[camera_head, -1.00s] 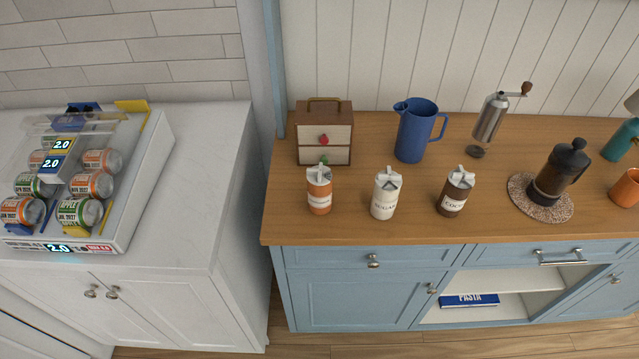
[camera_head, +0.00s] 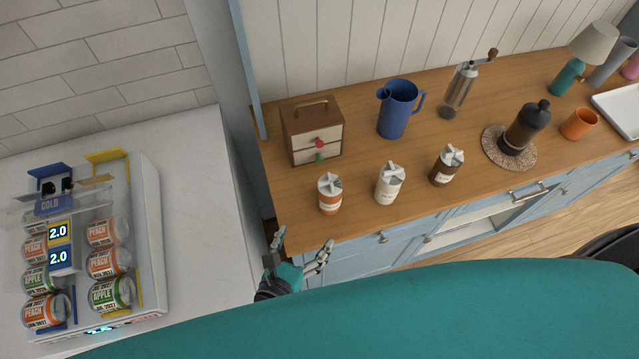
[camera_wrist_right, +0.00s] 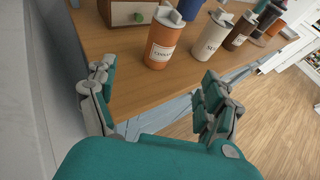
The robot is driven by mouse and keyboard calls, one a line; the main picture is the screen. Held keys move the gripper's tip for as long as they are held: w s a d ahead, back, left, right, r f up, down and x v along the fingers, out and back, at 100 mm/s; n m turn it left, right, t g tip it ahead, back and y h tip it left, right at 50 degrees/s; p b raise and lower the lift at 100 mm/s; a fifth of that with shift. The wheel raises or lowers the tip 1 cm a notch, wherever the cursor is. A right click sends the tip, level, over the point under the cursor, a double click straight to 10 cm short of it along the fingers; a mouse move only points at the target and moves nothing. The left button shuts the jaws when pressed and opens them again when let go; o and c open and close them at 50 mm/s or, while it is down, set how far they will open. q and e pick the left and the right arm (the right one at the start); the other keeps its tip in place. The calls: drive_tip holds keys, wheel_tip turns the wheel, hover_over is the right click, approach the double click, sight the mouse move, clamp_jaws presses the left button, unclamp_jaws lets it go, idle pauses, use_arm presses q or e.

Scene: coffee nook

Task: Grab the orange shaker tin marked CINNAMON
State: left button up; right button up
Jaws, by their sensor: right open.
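The orange shaker tin (camera_head: 329,196) with a grey-white top stands upright near the front left of the wooden counter. In the right wrist view the orange tin (camera_wrist_right: 161,42) shows a pale label, and it stands beyond and between the fingers. My right gripper (camera_head: 304,250) is open and empty, just off the counter's front edge and short of the tin; its two fingers also show in the right wrist view (camera_wrist_right: 158,102). My left gripper is not in view.
A white sugar tin (camera_head: 388,187) and a brown tin (camera_head: 447,168) stand to the right of the orange tin. A small drawer box (camera_head: 313,135) is behind it. A blue pitcher (camera_head: 394,112), grinder (camera_head: 459,90) and French press (camera_head: 525,130) stand farther back. A can rack (camera_head: 150,240) is at left.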

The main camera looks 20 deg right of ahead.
sight(326, 205)
drive_tip(key=x, duration=0.5)
drive_tip(key=shift+s+d, duration=0.15)
drive_tip(key=shift+d, duration=0.15)
drive_tip(key=b+x, duration=0.3)
drive_tip(key=x, duration=0.3)
drive_tip(key=shift+f+b, duration=0.2)
drive_tip(key=shift+b, duration=0.15)
drive_tip(key=shift+w+d, duration=0.1)
drive_tip(key=shift+w, duration=0.25)
drive_tip(key=b+x, duration=0.4)
drive_tip(key=x, duration=0.1)
drive_tip(key=shift+f+b, duration=0.1)
drive_tip(key=shift+b, duration=0.3)
drive_tip(key=shift+w, duration=0.15)
drive_tip(key=shift+c, duration=0.2)
drive_tip(key=c, duration=1.3)
